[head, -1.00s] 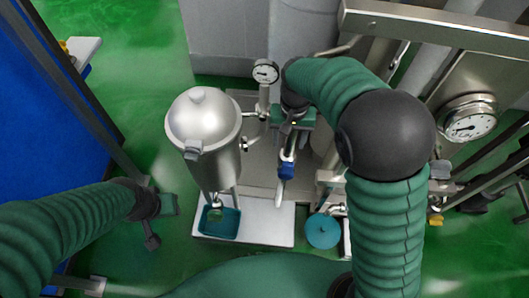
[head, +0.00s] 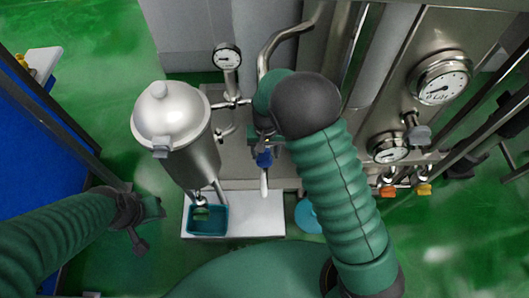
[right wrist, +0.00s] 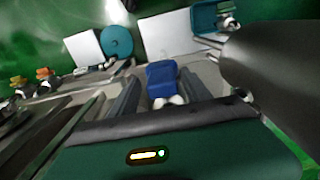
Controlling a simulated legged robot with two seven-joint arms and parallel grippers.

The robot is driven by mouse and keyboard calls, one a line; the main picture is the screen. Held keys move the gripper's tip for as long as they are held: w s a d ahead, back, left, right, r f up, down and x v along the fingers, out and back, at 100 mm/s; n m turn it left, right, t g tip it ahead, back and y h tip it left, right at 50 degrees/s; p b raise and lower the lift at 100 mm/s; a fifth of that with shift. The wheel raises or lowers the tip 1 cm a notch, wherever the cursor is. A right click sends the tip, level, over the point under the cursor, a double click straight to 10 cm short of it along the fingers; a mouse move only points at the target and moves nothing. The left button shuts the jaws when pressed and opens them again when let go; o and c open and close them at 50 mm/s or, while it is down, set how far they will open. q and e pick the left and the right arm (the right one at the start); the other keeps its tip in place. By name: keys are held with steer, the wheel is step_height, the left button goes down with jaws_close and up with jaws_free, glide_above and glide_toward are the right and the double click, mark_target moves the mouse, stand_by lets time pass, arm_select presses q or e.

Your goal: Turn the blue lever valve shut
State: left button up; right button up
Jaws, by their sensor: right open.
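The blue lever valve (head: 264,158) sits on the pipework at the middle of the head view, with a pale tip pointing toward the bottom. My right gripper (head: 265,136) is just above it and hides its upper part. In the right wrist view the blue lever (right wrist: 162,80) shows between the two dark fingers of my right gripper (right wrist: 161,97), which are open on either side of it. I cannot tell whether they touch it. My left gripper (head: 152,209) is low at the left, away from the valve; its jaws are too small to read.
A steel vessel (head: 178,130) stands left of the valve, above a teal tray (head: 208,230) on a white plate (head: 257,222). A pressure gauge (head: 227,57) is behind it. A larger gauge (head: 440,78) and orange (head: 388,191) and yellow (head: 424,189) handles are at right.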

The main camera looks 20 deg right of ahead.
steer(key=shift+d+f, duration=0.1)
steer(key=shift+d, duration=0.15)
steer(key=shift+a, duration=0.45)
steer(key=c, duration=0.3)
steer(key=shift+a, duration=0.25)
steer(key=c, duration=0.5)
steer(key=shift+d, duration=0.4)
jaws_close()
steer(key=shift+a, duration=0.2)
